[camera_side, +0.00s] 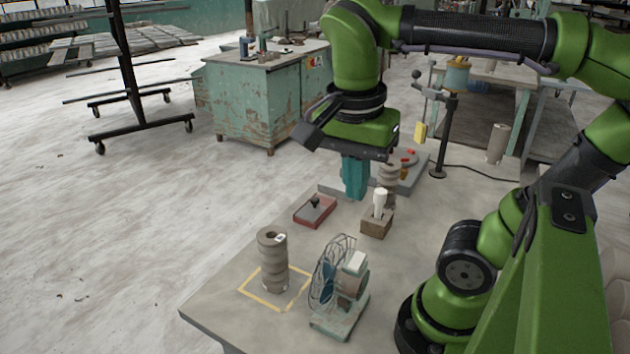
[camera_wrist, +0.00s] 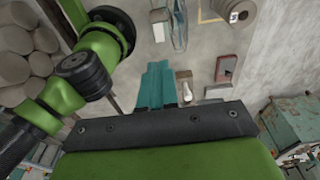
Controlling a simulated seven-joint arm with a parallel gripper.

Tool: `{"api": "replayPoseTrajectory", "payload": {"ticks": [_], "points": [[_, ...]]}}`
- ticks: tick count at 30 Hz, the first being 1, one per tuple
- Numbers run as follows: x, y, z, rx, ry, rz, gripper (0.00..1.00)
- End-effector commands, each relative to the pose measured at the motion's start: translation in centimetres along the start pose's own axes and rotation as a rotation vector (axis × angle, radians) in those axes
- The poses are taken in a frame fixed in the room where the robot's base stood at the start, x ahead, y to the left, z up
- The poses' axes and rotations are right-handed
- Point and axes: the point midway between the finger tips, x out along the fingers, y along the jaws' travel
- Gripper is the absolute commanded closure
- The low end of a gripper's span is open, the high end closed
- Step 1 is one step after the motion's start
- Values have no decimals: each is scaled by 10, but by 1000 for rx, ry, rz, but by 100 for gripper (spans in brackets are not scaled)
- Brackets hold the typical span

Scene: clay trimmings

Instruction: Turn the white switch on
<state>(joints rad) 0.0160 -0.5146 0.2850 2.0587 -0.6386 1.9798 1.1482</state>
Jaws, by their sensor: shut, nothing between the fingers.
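The white switch (camera_side: 380,203) is a white upright lever on a small brown box (camera_side: 376,225) on the grey table. In the wrist view the white lever (camera_wrist: 184,74) shows just right of my fingers. Which way it is set, I cannot tell. My gripper (camera_side: 354,196) points down with its teal fingers shut and empty. It is behind and to the left of the white switch in the side view, apart from it. The fingers (camera_wrist: 159,66) also show together in the wrist view.
A red tray-like box with a black knob (camera_side: 315,204) lies left of the switch. A caged fan (camera_side: 340,310) stands in front. A clay stack (camera_side: 272,260) stands in a yellow square (camera_side: 258,297).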

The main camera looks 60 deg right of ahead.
Motion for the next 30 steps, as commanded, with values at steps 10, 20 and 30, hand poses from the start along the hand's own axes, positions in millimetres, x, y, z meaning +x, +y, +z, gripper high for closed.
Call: {"api": "replayPoseTrajectory", "payload": {"ticks": [10, 20, 30], "points": [[2, -2, -5, 30, 1, 8, 100], [7, -24, -30, 491, 52, 121, 100], [3, -35, -28, 1315, 142, 253, 100]]}}
